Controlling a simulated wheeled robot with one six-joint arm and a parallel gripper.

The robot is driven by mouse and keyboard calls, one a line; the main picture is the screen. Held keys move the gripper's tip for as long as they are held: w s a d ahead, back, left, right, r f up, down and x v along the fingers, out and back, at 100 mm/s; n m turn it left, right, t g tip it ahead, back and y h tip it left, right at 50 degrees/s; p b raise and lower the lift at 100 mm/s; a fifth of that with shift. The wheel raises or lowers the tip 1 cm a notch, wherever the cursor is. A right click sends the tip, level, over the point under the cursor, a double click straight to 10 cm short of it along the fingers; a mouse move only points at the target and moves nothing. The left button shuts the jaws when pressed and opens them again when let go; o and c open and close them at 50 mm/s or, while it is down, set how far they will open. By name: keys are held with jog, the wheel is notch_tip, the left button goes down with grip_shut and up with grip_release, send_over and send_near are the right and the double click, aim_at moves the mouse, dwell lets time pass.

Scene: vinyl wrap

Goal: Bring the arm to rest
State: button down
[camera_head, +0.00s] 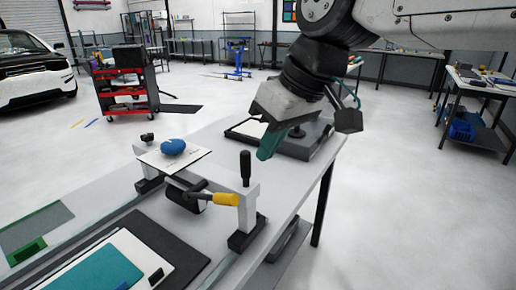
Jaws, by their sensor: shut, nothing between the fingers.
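My arm reaches in from the upper right. My gripper (270,143) hangs tilted above the far right part of the workbench (290,190). Its teal fingertips are close together with nothing between them, so it is shut and empty. It is behind and above a metal fixture with a black knob and apart from it. A dark grey tray (308,146) lies on the bench just behind the gripper and is partly hidden by it.
A fixture (247,205) with a yellow-handled tool (226,199) stands on the bench. A blue rounded object (173,147) sits on a white plate. A teal sheet (105,268) lies front left. A red cart (128,90) and a white car (30,70) stand behind. Open floor lies to the right.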

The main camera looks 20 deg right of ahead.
jog(key=s+d+f+m+g+h, duration=0.2)
jog(key=s+d+f+m, duration=0.3)
jog(key=s+d+f, duration=0.4)
notch_tip(320, 180, down, 2)
jog(key=shift+s+d+f+h, duration=0.1)
jog(key=shift+s+d+h, duration=0.25)
jog(key=shift+d+h, duration=0.4)
jog(key=shift+d, duration=0.15)
